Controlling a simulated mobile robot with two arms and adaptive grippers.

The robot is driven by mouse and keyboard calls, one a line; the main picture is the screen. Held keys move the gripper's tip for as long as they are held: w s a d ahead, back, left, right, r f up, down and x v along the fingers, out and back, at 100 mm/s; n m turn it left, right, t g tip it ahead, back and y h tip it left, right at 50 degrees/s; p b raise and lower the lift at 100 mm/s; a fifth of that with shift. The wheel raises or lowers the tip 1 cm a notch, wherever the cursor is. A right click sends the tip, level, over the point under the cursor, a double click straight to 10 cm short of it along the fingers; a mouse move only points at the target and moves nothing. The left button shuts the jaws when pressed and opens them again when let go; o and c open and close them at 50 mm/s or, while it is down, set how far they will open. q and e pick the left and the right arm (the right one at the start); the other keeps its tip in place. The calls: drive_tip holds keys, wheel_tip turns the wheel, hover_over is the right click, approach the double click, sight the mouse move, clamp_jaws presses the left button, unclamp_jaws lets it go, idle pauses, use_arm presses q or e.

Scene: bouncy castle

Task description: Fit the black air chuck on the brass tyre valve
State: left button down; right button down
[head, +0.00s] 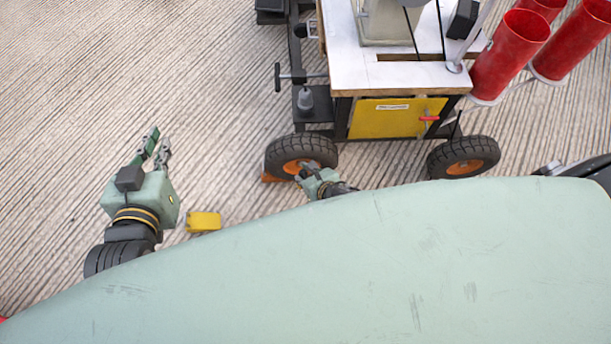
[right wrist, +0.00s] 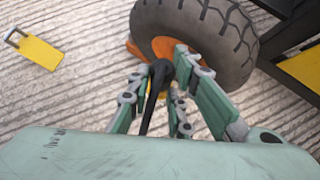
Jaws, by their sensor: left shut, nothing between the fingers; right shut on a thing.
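My right gripper (head: 304,171) is at the near left wheel of the cart, low beside its orange hub. In the right wrist view, my right gripper (right wrist: 164,85) is shut on the black air chuck (right wrist: 157,82), whose dark stem points back toward me. The black tyre (right wrist: 228,45) and orange hub (right wrist: 165,47) are just beyond the fingertips. The tyre (head: 303,149) also shows in the head view. I cannot make out the brass valve; the chuck and fingers may cover it. My left gripper (head: 158,146) is shut and empty, well left of the wheel.
The cart has a white top (head: 400,75), a yellow panel (head: 380,119) and a second wheel (head: 463,157). Red tubes (head: 510,55) stand at its right. A yellow block (head: 204,221) lies on the ribbed ground. An orange wedge (head: 270,178) touches the wheel. The ground at left is clear.

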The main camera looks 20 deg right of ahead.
drive_tip(key=c, duration=2)
unclamp_jaws()
drive_tip(key=o, duration=0.5)
drive_tip(key=shift+s+r, duration=0.1)
drive_tip(key=v, duration=1.1)
drive_tip(key=shift+s+d+r, duration=0.15)
drive_tip(key=shift+s+r, duration=0.1)
